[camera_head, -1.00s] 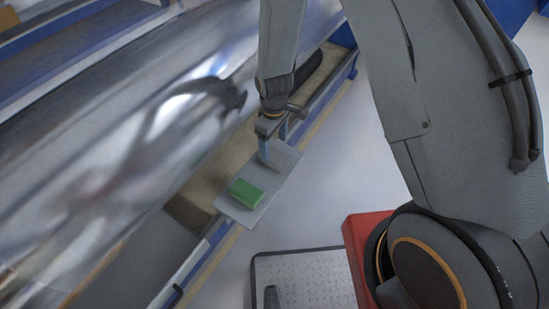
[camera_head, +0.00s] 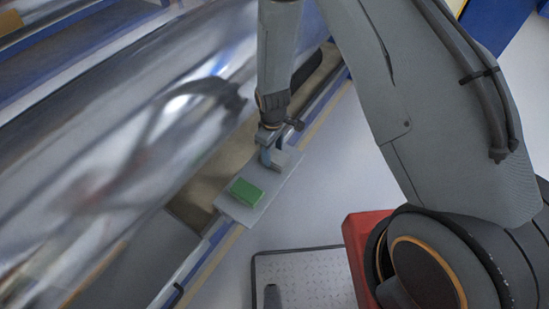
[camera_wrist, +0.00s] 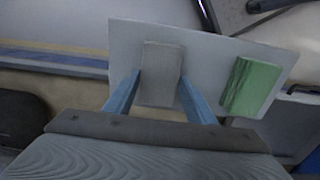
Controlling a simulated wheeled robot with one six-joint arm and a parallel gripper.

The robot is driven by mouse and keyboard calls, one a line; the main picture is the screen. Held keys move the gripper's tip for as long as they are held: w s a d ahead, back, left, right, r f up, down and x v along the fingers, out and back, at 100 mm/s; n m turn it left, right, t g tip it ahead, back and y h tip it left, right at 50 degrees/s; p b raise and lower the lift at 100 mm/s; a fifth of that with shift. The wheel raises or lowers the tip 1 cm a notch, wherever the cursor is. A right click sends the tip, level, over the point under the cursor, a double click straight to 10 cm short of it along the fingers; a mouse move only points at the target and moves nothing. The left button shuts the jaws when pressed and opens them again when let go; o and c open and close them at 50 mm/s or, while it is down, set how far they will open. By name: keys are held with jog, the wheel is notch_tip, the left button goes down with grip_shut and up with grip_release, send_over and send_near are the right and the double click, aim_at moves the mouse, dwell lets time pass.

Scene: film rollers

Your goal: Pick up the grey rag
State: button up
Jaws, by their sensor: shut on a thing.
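The grey rag (camera_wrist: 160,75) is a small grey block-like piece on a light grey plate (camera_wrist: 125,42). In the wrist view it lies between the two blue fingers of my gripper (camera_wrist: 160,88), which is shut on it. In the head view my gripper (camera_head: 271,158) points down at the plate's upper right part, and the rag (camera_head: 285,160) shows beside the fingers, partly hidden by them. I cannot tell whether the rag is lifted off the plate.
A green block (camera_wrist: 251,87) lies on the same plate, right of the rag in the wrist view. A large shiny film roller (camera_head: 130,130) fills the left of the head view. A patterned metal platform (camera_head: 310,275) and a red box (camera_head: 357,240) are below right.

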aim_at(273, 155)
notch_tip(273, 155, up, 10)
jog(key=shift+b, duration=0.4)
dwell(0.4)
jog(key=s+d+r+m, duration=0.1)
jog(key=d+m, duration=0.9)
jog(key=d, duration=0.5)
jog(key=shift+s+d+r, duration=0.2)
jog(key=shift+s+r, duration=0.1)
